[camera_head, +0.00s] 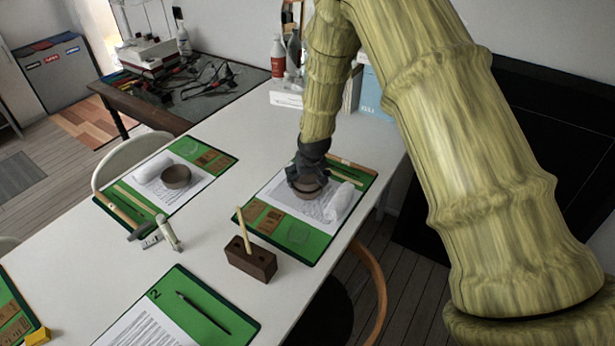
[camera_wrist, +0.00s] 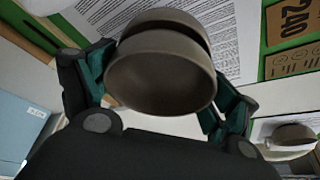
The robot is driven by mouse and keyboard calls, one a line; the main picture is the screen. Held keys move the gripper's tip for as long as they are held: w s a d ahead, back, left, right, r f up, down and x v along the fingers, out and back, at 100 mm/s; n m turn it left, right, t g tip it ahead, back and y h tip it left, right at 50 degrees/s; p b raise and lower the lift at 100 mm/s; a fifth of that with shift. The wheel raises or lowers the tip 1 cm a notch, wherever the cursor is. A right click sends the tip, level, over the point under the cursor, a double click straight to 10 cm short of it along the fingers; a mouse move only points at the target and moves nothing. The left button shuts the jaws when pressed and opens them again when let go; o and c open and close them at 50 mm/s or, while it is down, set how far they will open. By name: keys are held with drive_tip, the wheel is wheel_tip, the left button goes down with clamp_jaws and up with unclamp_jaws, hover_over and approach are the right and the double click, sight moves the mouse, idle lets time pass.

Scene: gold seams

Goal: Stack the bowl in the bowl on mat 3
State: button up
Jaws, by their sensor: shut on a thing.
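A brown bowl (camera_wrist: 160,82) is between the fingers of my gripper (camera_head: 309,172), which is shut on it. In the head view the held bowl (camera_head: 307,188) is over the right-hand green mat (camera_head: 262,228), largely covered by my gripper. In the wrist view, a second brown curved edge shows just beyond the held bowl; I cannot tell whether it is another bowl below it. Another brown bowl (camera_head: 176,177) sits upright on the far-left mat (camera_head: 213,152); a bowl (camera_wrist: 292,135) also shows at the lower right of the wrist view. The number on the right-hand mat is not readable.
A dark wooden block (camera_head: 250,258) with an upright stick stands at that mat's near-left corner. A mat marked 2 (camera_head: 198,293) holds a pen. The table's middle (camera_head: 210,225) is mostly clear. Bottles and boxes stand behind.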

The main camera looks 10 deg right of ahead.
drive_tip(key=o, duration=0.9)
drive_tip(key=shift+r, duration=0.1)
drive_tip(key=shift+v, duration=5.9)
